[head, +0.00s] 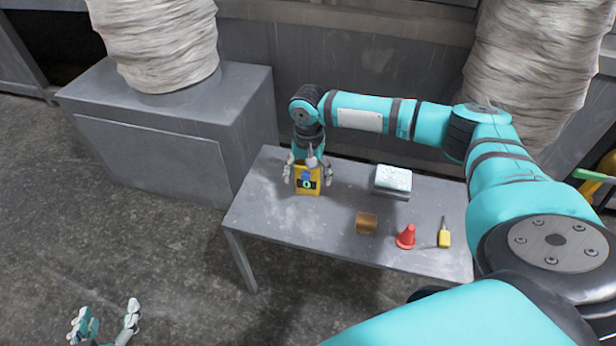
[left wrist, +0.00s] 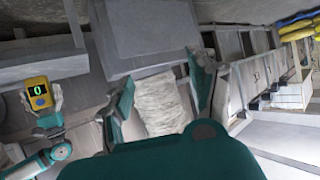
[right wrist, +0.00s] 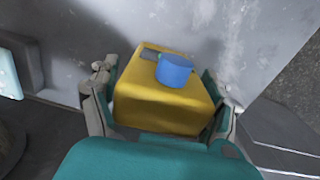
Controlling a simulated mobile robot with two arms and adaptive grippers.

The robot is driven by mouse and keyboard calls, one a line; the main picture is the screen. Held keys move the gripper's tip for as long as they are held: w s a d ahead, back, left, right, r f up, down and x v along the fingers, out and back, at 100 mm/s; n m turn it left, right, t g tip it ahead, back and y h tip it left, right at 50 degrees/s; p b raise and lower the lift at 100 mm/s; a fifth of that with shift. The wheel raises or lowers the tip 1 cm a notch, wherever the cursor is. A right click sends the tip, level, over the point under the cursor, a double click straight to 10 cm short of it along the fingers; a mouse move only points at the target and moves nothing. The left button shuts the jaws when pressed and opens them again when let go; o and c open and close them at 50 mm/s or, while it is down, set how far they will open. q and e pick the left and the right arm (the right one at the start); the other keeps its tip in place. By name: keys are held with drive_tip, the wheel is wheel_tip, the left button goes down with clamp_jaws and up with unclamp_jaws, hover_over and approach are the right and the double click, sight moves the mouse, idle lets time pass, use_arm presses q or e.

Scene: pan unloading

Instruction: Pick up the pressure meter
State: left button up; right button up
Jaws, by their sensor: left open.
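The pressure meter is a yellow box with a blue knob and a green-lit display. In the head view the meter (head: 307,187) is at the table's left part. My right gripper (head: 308,173) is over it from above, one finger on each side. The right wrist view shows the yellow body (right wrist: 160,112) between the fingers (right wrist: 163,100), very close to both; firm contact cannot be told. The left wrist view also shows the meter (left wrist: 39,93), its display reading 0. My left gripper (head: 104,325) is open and empty, low at the left, away from the table.
The grey table (head: 290,225) also holds a pale blue-white block on a grey base (head: 392,181), a brown block (head: 366,223), a red cone-like piece (head: 405,237) and a yellow-handled screwdriver (head: 444,237). A grey cabinet (head: 150,160) stands at the left. The table's front left is clear.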

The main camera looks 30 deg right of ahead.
drive_tip(key=c, duration=0.9)
drive_tip(key=shift+r, duration=0.15)
